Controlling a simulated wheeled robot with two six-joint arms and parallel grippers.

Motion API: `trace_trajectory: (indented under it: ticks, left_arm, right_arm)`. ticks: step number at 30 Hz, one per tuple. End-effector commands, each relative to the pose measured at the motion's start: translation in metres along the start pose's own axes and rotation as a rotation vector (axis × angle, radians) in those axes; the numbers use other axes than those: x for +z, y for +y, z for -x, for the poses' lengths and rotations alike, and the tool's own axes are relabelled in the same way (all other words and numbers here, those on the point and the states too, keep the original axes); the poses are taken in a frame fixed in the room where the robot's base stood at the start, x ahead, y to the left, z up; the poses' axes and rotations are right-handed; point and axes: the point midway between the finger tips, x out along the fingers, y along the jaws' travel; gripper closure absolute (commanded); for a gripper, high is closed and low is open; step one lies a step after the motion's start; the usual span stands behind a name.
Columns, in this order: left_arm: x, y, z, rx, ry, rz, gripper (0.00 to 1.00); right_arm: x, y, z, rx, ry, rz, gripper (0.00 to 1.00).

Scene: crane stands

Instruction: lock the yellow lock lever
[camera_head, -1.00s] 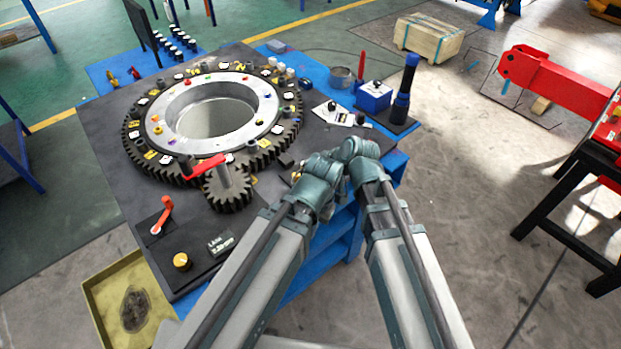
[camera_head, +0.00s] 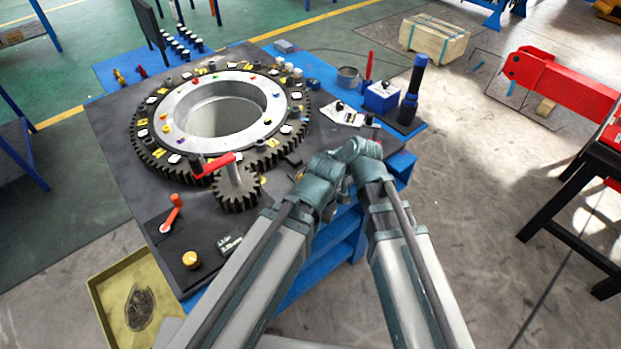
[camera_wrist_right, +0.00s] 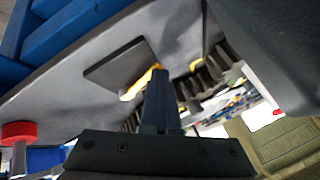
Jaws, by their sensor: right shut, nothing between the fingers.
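A yellow part, apparently the lock lever (camera_wrist_right: 140,84), shows in the right wrist view beside a dark square plate (camera_wrist_right: 119,68) on the grey table top. It is partly hidden behind the fingers of my right gripper (camera_wrist_right: 160,78), which are together and empty. I cannot tell whether they touch it. In the head view only a small yellowish bit shows beside my arm ends. My arms' wrist links meet over the table's right front edge there and hide both grippers. The lever's angle cannot be made out.
The large toothed ring (camera_head: 146,150) and a small gear (camera_head: 237,196) with a red crank handle (camera_head: 219,163) stand left of my arms. An orange lever (camera_head: 173,212) and yellow knob (camera_head: 190,260) are nearer. A blue box (camera_head: 381,97) and dark cylinder (camera_head: 412,85) stand behind.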

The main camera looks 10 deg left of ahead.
Motion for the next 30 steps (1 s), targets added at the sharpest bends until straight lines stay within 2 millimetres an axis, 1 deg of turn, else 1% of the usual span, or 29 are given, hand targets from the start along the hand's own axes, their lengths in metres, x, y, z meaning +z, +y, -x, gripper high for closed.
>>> trace_trajectory:
  ticks: [2, 5, 8, 15, 21, 25, 30]
  left_arm:
    - [0.0, 0.0, 0.002, 0.0, 0.0, 0.0, 1.0]
    - [0.001, -0.001, 0.01, 0.0, 0.0, 0.0, 1.0]
    - [0.001, -0.002, 0.023, 0.0, 0.0, 0.0, 1.0]
    - [0.004, -0.006, 0.061, 0.0, 0.0, 0.0, 1.0]
    - [0.005, -0.008, 0.087, 0.0, 0.0, -0.001, 1.0]
    - [0.006, -0.009, 0.1, 0.0, 0.0, -0.001, 1.0]
    - [0.006, -0.01, 0.108, 0.0, 0.0, -0.002, 1.0]
  right_arm:
    - [-0.001, -0.001, 0.002, -0.001, 0.001, 0.0, 1.0]
    - [-0.002, -0.002, 0.011, -0.001, 0.002, 0.0, 1.0]
    - [-0.002, -0.002, 0.027, 0.0, 0.002, -0.002, 1.0]
    - [-0.002, -0.004, 0.074, 0.0, 0.001, -0.003, 1.0]
    - [-0.002, -0.003, 0.108, 0.001, 0.002, -0.002, 1.0]
    - [-0.001, -0.002, 0.124, 0.0, 0.001, -0.001, 1.0]
    - [0.0, -0.001, 0.136, 0.0, 0.001, -0.001, 1.0]
